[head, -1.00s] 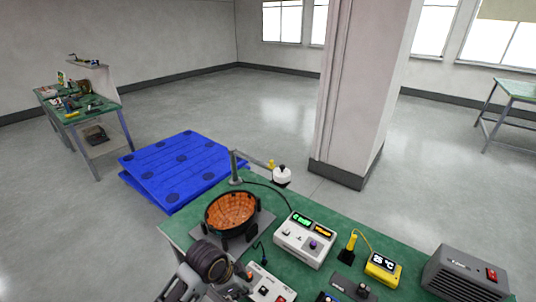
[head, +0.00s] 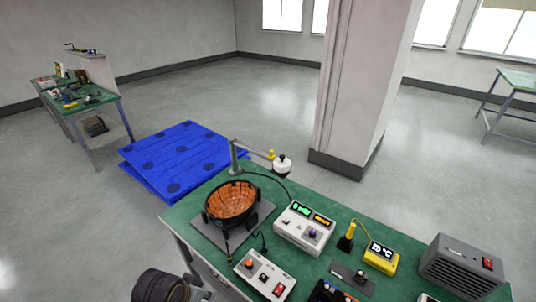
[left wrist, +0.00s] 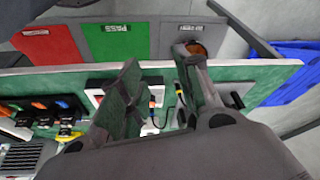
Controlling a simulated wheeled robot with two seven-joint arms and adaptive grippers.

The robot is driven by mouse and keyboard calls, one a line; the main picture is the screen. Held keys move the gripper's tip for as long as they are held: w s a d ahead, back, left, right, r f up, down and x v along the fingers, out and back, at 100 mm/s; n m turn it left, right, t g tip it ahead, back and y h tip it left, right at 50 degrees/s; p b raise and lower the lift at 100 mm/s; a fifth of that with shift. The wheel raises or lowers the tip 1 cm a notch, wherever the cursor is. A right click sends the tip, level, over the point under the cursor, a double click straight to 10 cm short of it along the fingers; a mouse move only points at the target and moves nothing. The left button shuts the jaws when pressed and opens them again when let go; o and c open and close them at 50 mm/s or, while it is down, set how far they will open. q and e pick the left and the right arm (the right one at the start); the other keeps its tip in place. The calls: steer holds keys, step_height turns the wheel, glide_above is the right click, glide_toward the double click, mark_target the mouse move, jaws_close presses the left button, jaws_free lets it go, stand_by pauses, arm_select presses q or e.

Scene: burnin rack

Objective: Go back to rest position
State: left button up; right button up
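My left gripper (left wrist: 158,66) shows in the left wrist view with its two fingers spread apart and nothing between them. Behind the fingers is the edge of the green-topped bench (left wrist: 265,77). In the head view, only part of my left arm shows at the bottom edge, in front of the bench (head: 185,212); whether the fingers show there is unclear. My right gripper is in neither view.
The bench holds an orange round basket (head: 233,203), a white display unit (head: 305,230), a switch box (head: 265,275), a yellow meter (head: 382,257) and a grey heater-like box (head: 462,262). A blue pallet (head: 180,155) lies beyond. Red (left wrist: 48,45) and green (left wrist: 115,42) bins stand beside the bench.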

arm_select(q)
steer(key=s+a+f+n+g+b, duration=0.1)
steer(key=s+f, duration=0.1)
steer(key=f, duration=1.5)
steer(key=s+a+f+n, duration=0.1)
steer(key=s+a+f, duration=0.15)
steer(key=f, duration=1.45)
steer(key=s+a+f+g+y+b, duration=0.1)
steer(key=s+a+f, duration=0.2)
steer(key=s+f, duration=1.8)
steer(key=shift+s+a+f+m+g+b, duration=0.15)
steer(key=shift+s+f+m+g+b, duration=0.15)
steer(key=shift+s, duration=0.4)
